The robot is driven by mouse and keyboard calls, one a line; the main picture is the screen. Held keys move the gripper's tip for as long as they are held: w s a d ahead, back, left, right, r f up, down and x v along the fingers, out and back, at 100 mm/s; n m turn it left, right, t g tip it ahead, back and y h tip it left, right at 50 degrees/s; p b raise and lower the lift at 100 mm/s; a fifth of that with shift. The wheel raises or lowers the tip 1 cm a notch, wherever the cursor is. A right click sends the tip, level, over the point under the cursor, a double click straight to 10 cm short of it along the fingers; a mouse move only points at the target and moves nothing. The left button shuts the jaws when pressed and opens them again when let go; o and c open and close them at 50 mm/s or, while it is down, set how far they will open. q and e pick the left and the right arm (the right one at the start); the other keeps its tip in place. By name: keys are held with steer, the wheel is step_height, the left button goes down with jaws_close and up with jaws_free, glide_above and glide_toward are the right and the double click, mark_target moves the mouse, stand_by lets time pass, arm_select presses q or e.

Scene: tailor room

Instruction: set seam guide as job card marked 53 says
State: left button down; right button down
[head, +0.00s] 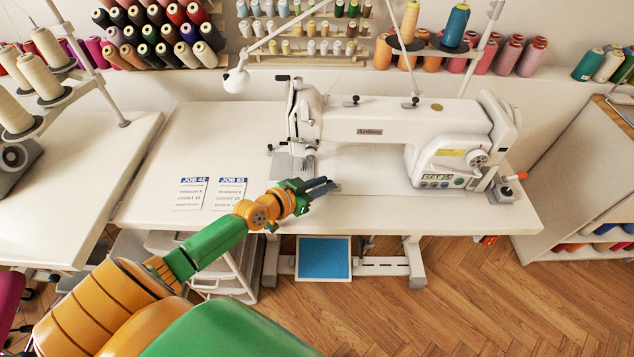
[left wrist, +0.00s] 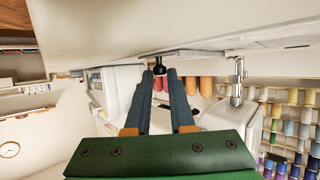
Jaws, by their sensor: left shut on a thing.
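The job card marked 53 (head: 229,192) lies flat on the table, right of a second card (head: 191,193) that seems to read 42. Their smaller lines are too small to read surely. The white sewing machine (head: 375,125) stands behind my left gripper (head: 326,186). That gripper is low at the table's front, right of the needle area. In the left wrist view my left gripper (left wrist: 160,72) is shut on a small black knob (left wrist: 159,65), apparently the seam guide's. The rest of the guide is hidden or unclear. My right gripper is out of view.
The machine's needle post (left wrist: 237,85) is close to the right of the fingers in the left wrist view. A lit display (head: 437,178) is on the machine's right base. A lamp (head: 236,80) and thread racks stand behind. The table's right front (head: 515,215) is clear.

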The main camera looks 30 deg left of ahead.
arm_select(q)
steer(key=shift+d, duration=0.1)
steer(key=c, duration=1)
jaws_free()
steer(key=shift+w, duration=0.1)
steer(key=shift+o, duration=1.2)
steer(key=shift+w+d, duration=0.1)
steer(key=shift+d, duration=0.05)
steer(key=shift+w, duration=0.1)
steer(key=shift+s, duration=0.35)
steer(key=p+v, duration=0.1)
steer(key=v, duration=0.5)
steer(key=shift+s+r+p, duration=0.2)
steer(key=shift+r+p, duration=0.05)
steer(key=shift+p, duration=0.05)
